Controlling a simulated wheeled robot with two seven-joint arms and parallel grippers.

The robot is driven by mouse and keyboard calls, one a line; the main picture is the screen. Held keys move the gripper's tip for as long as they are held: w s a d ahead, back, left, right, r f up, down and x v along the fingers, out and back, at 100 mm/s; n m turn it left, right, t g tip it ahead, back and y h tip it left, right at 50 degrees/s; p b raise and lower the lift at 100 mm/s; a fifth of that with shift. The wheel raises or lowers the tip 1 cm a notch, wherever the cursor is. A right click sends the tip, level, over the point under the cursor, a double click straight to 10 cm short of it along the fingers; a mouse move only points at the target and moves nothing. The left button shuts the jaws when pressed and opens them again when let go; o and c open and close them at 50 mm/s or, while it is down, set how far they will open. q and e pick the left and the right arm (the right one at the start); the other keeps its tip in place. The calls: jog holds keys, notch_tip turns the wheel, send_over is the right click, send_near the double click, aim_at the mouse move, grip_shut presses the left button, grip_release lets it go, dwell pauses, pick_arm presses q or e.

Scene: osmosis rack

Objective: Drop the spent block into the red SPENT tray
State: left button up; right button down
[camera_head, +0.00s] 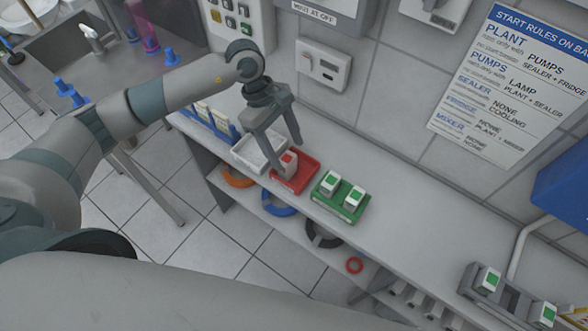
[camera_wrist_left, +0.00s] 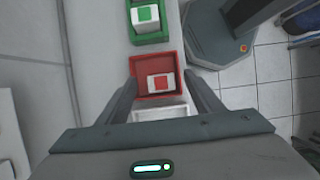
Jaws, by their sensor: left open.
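The spent block (camera_head: 289,162), white with a red patch, is in the red SPENT tray (camera_head: 306,181) in the head view. In the left wrist view the block (camera_wrist_left: 160,82) lies inside the red tray (camera_wrist_left: 170,62), apart from the tray's far wall. My left gripper (camera_head: 288,156) is above the tray, fingers pointing down. Its fingers (camera_wrist_left: 165,88) are spread wide on both sides of the tray in the wrist view, with nothing held between them. My right gripper is not in view.
A white tray (camera_head: 246,153) stands left of the red one. A green tray (camera_head: 335,212) with green-marked white blocks stands right of it. A grey rack (camera_head: 505,300) holds more such blocks at lower right. The wall is close behind the shelf.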

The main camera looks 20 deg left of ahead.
pick_arm(q)
jog(key=shift+w+a+r+b, duration=0.1)
jog(key=shift+a+r+b, duration=0.2)
jog(key=shift+r, duration=0.2)
jog(key=b+v, duration=0.6)
jog(key=v, duration=1)
jog(key=shift+r, duration=0.15)
